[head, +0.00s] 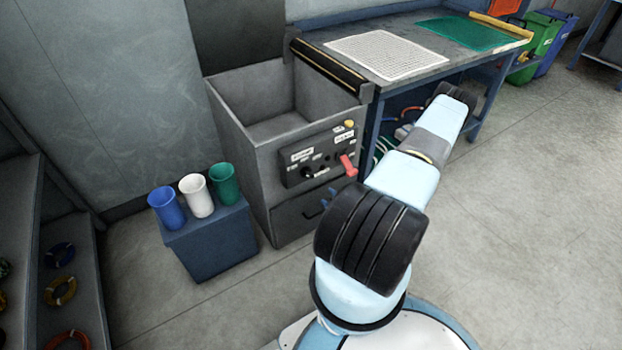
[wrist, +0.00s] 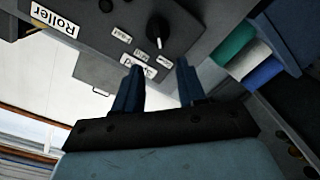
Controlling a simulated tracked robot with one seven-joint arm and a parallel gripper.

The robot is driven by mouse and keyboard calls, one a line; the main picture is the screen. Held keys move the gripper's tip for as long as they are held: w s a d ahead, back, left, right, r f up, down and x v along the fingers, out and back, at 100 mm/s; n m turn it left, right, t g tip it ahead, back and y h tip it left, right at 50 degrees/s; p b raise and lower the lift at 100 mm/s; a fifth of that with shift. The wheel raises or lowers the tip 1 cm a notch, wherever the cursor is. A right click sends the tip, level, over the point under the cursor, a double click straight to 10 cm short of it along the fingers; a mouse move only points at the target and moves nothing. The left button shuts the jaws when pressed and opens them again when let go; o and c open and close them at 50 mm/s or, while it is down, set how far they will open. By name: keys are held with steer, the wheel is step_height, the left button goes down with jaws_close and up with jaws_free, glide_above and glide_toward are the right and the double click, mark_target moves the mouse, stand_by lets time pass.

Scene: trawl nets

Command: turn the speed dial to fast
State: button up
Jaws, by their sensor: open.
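The black dial (wrist: 158,30) is on the grey control panel at the top of the wrist view, where the lettering appears upside down. Its white pointer mark faces the bottom of that picture, towards a small label (wrist: 168,59). Several small labels near it are too small to read surely. My gripper (wrist: 158,66) is open and empty, its two dark blue fingers apart from the dial and below it in that picture. In the head view the control panel (head: 292,176) is on the grey machine's front, with the dial (head: 308,172) low on it. My arm hides most of the gripper there.
A red lever (head: 348,165) and a yellow button (head: 349,124) are at the panel's right. Blue (head: 167,208), white (head: 197,196) and green (head: 224,184) cups stand on a blue box (head: 212,250) left of the machine. A workbench (head: 397,40) stands behind on the right.

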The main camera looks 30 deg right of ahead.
mark_target(309, 176)
steer(key=shift+m+h, duration=0.3)
steer(key=w, duration=0.8)
steer(key=w+a, duration=0.1)
steer(key=w, duration=0.4)
steer(key=shift+f, duration=0.15)
steer(key=shift+c, duration=0.3)
jaws_close()
steer(key=shift+d, duration=0.25)
steer(key=shift+a, duration=0.15)
